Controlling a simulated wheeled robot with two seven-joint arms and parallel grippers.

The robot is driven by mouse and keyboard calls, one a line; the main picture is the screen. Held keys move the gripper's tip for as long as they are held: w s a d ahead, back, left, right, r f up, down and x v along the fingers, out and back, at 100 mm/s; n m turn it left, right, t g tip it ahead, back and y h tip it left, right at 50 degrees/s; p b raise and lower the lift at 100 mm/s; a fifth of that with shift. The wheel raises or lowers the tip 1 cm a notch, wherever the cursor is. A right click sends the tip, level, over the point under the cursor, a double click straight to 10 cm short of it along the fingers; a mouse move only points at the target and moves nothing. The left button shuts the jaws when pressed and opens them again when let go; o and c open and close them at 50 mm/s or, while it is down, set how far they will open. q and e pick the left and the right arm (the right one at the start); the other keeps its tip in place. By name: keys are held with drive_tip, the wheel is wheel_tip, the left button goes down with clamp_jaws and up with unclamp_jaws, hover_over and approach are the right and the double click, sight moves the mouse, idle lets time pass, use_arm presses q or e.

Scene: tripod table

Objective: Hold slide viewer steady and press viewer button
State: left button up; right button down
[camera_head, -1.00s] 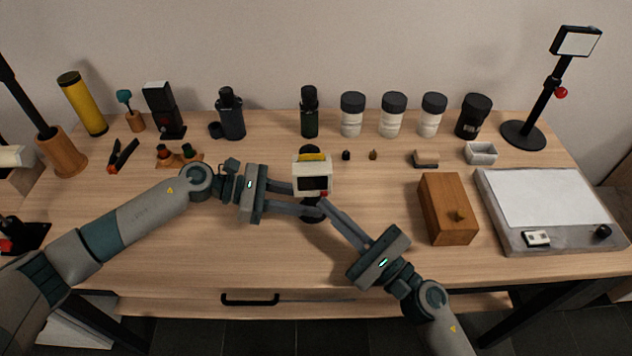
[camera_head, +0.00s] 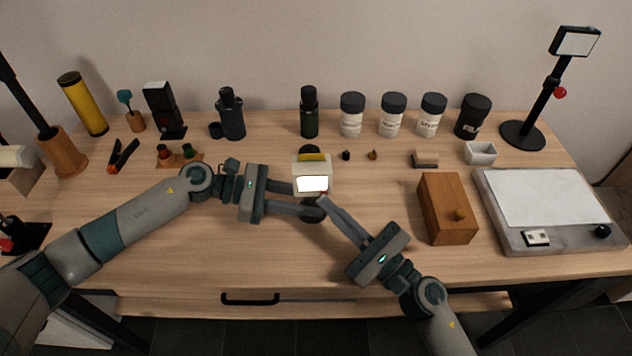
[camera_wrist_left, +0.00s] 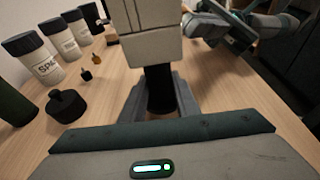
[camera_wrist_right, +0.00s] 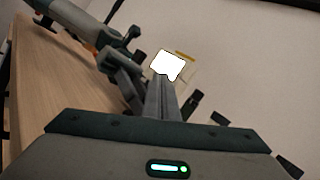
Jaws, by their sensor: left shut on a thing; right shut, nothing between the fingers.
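The slide viewer (camera_head: 301,172) is a cream box with a yellow piece on top and a lit white screen (camera_head: 312,184). My left gripper (camera_head: 305,201) is shut on its black stem below the box; the left wrist view shows the stem (camera_wrist_left: 160,90) between the fingers. The viewer stands upright on the table. My right gripper (camera_head: 322,201) is shut and empty, its tips at the box's lower right front corner. The red button there is almost wholly hidden behind those tips. The right wrist view shows the glowing screen (camera_wrist_right: 167,64) just beyond the fingertips.
A wooden box (camera_head: 446,210) with a knob stands to the right, beside a grey board (camera_head: 550,240) with a white sheet. Bottles and lidded jars (camera_head: 392,117) line the back. A small grey tray (camera_head: 480,153) sits behind. The table's front middle is clear.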

use_arm(q)
drive_tip(key=shift+w+f, duration=0.1)
use_arm(e)
drive_tip(key=shift+s+f, duration=0.2)
drive_tip(key=shift+s, duration=0.2)
drive_tip(key=shift+s+d, duration=0.2)
drive_tip(key=shift+s, duration=2.8)
use_arm(q)
drive_tip(key=o, duration=0.9)
drive_tip(key=v, duration=1.2)
use_arm(e)
drive_tip(key=shift+r, duration=0.1)
